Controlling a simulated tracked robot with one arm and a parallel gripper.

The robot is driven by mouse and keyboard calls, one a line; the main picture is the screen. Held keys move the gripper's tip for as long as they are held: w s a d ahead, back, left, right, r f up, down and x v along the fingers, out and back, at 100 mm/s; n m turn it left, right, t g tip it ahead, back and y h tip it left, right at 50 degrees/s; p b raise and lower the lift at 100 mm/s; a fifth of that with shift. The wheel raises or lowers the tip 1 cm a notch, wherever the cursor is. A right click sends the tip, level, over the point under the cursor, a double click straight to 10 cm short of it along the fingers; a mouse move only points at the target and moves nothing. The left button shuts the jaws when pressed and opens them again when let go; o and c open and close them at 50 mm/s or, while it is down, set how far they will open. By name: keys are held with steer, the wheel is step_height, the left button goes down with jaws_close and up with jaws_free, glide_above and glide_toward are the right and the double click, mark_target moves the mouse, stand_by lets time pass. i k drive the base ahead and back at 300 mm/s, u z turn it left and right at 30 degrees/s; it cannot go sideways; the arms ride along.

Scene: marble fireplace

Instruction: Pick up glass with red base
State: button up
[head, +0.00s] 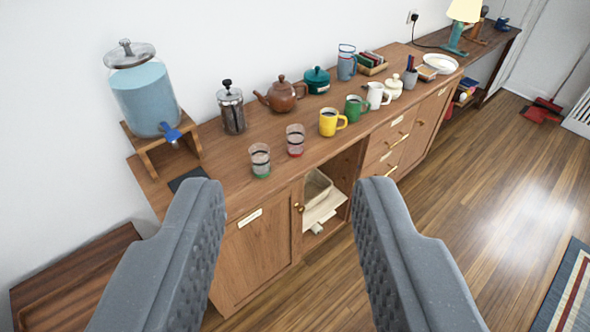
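The glass with the red base (295,141) stands upright on the wooden sideboard (224,172), near its front edge. It is clear with a dark band. A similar glass with a green base (260,160) stands just to its left. My gripper (288,205) is open and empty, its two grey fingers spread wide in the foreground. The red-based glass shows beyond the gap between the fingers, apart from both. No part of the glass is hidden by the gripper.
A yellow mug (330,122) stands right of the glass. A brown teapot (283,94) and a French press (231,108) stand behind. A water dispenser (144,95) is at left. An open cabinet compartment (335,185) lies below. Wooden floor (470,210) is clear at right.

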mark_target(296, 133)
steer(key=u, duration=0.05)
steer(key=k, duration=0.5)
steer(key=z, duration=0.85)
steer(key=i, duration=2.3)
steer(key=u, duration=0.45)
